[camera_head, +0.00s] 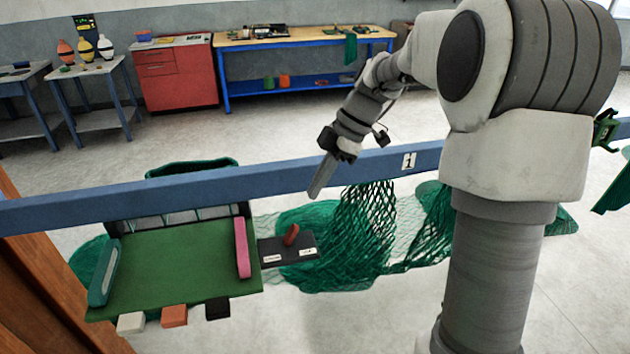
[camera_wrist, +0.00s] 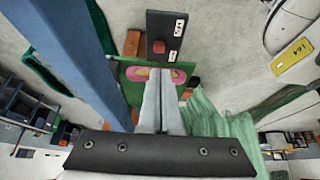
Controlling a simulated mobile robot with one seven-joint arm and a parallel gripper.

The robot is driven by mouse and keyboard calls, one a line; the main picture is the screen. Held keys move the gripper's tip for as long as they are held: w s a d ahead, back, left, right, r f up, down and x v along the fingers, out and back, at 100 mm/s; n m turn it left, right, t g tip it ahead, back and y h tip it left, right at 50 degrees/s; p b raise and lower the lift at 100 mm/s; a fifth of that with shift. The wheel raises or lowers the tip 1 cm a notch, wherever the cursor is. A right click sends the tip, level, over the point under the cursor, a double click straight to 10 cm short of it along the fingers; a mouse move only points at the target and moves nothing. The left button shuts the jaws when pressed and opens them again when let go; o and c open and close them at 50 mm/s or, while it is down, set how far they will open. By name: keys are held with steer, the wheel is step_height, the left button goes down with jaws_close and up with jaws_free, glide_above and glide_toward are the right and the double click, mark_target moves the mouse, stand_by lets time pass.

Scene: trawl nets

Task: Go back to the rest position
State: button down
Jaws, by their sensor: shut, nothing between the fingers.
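My gripper (camera_head: 322,178) is in the air in front of the blue rail, to the right of the green tray and above the netting. Its fingers are together with nothing between them. In the wrist view my gripper (camera_wrist: 162,128) points toward the green board and the pink bar, with its two fingers side by side. The pink bar (camera_head: 242,248) lies along the right edge of the green board (camera_head: 180,270). A teal bar (camera_head: 104,272) lies along its left edge. A dark plate (camera_head: 275,252) with a red knob (camera_head: 291,234) and white labels sits beside the board.
The long blue rail (camera_head: 230,187) crosses the scene, with green netting (camera_head: 365,225) hanging from it at the middle. Orange, white and black blocks (camera_head: 174,316) line the board's front edge. A blue workbench (camera_head: 300,80) and a red cabinet (camera_head: 175,80) stand behind. Open floor lies between.

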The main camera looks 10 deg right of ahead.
steer(key=s+r+m+t+h, duration=0.2)
steer(key=s+m, duration=0.7)
steer(key=s, duration=0.2)
steer(key=s+r+m+t+h, duration=0.3)
steer(key=s+m, duration=0.5)
steer(key=s, duration=0.4)
steer(key=shift+a+m+t+h, duration=0.3)
steer(key=shift+a+m, duration=0.1)
